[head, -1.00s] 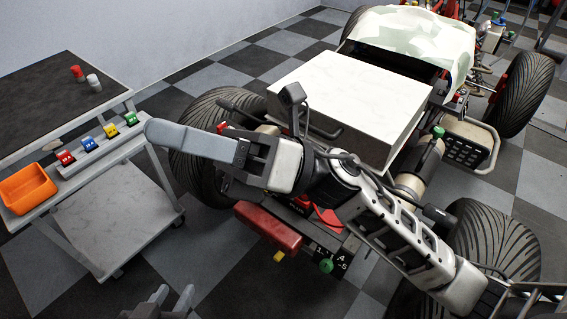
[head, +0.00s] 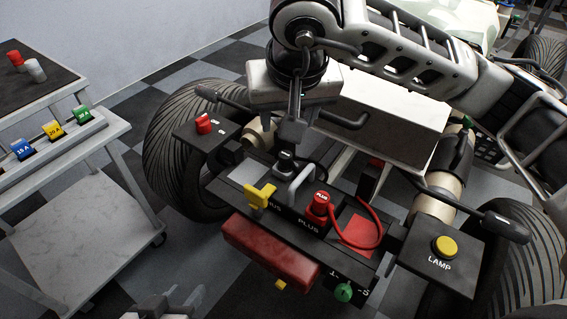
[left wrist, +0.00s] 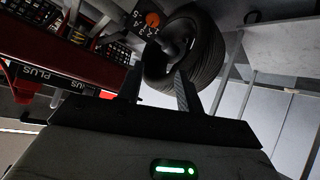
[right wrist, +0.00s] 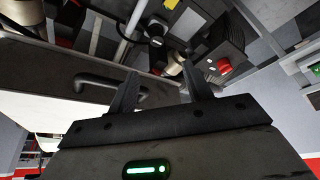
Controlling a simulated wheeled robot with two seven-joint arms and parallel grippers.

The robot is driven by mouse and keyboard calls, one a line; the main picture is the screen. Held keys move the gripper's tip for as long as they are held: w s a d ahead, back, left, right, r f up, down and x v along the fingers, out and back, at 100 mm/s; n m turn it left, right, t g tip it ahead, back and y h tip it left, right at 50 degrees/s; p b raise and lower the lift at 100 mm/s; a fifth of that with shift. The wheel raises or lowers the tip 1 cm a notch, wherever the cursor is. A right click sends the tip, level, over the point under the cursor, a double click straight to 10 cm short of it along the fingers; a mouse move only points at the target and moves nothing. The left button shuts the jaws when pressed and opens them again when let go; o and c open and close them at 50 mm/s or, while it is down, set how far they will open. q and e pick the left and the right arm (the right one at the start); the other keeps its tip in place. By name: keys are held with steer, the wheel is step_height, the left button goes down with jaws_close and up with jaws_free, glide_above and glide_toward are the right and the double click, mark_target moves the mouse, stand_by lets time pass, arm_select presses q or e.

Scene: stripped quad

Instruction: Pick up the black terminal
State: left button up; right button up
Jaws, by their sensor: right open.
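The black terminal (head: 287,160) is a small dark cap with a pale label, on the dark rear panel behind the grey handle. It also shows in the right wrist view (right wrist: 157,31), ahead of the fingertips. My right gripper (head: 293,130) points down just above it, seen edge-on in the head view. In the right wrist view, its fingers (right wrist: 161,70) are apart, with nothing held between them. My left gripper (head: 168,305) is low at the bottom edge of the head view. Its fingers (left wrist: 157,80) are apart and empty in the left wrist view.
A red terminal (head: 320,205) with a red cable stands beside the PLUS label. A yellow key (head: 260,196), a grey handle (head: 301,184), a red switch (head: 203,123) and a yellow lamp button (head: 445,247) are nearby. A trolley (head: 75,195) stands left.

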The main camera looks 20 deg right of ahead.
steer(key=b, duration=0.1)
glide_above(286, 155)
steer(key=s, duration=0.2)
steer(key=f, duration=0.6)
steer(key=shift+w+a+f, duration=0.15)
steer(key=shift+w+a, duration=0.05)
steer(key=shift+a, duration=0.1)
steer(key=x, duration=0.2)
steer(key=b+x, duration=0.1)
steer(key=x, duration=0.1)
steer(key=shift+s+d+f, duration=0.15)
steer(key=shift+s+f, duration=0.1)
steer(key=shift+s, duration=0.15)
steer(key=shift+w+f, duration=0.2)
steer(key=shift+f, duration=0.1)
steer(key=shift+w+f, duration=0.1)
steer(key=shift+f, duration=0.05)
steer(key=c, duration=1.1)
arm_select(q)
steer(key=shift+w+d+r+t+h, duration=0.15)
steer(key=shift+d+r+t+h, duration=0.2)
steer(key=shift+r+t, duration=0.3)
